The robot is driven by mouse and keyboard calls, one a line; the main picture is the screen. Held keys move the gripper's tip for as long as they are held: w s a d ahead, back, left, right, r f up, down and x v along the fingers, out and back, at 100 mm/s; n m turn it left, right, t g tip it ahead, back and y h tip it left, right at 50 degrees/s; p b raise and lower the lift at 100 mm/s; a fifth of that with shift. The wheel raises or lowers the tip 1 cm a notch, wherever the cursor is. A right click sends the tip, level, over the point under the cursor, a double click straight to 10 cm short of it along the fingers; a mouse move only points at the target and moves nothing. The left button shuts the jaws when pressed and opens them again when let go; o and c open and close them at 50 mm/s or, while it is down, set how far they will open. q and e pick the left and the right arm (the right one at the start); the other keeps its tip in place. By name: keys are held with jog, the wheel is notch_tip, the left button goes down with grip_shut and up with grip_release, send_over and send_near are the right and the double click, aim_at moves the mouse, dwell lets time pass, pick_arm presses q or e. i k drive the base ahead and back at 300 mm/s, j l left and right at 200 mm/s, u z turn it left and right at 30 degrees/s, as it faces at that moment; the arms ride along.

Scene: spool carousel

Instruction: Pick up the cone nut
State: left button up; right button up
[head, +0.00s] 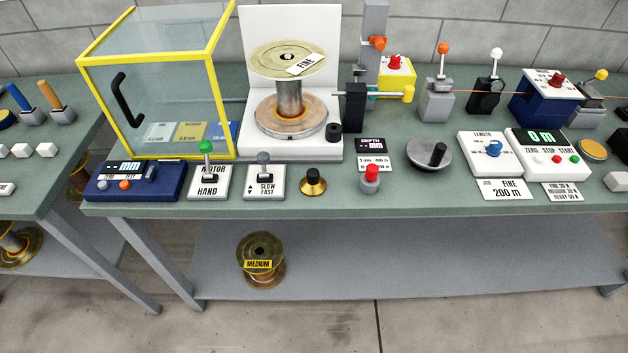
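The cone nut (313,184) appears to be the brass cone with a black knob on top. It stands upright near the front edge of the green bench top, between the slow/fast lever box (265,183) and a small grey post with a red button (371,178). Behind it, a spool labelled FINE (289,85) stands upright on the white winder stand (247,143). Neither of my grippers is in the head view.
A yellow-framed clear guard box (153,85) stands at the left. The motor/hand lever box (208,181) and a round crank dial (429,153) are on the bench (420,196). A MEDIUM spool (261,258) sits on the lower shelf (400,262).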

aim_at(311, 186)
jog(key=l+u, duration=0.4)
jog(key=k+l+u, duration=0.15)
jog(key=l+u, duration=0.2)
jog(key=k+l+u, duration=0.15)
jog(key=l+u, duration=0.25)
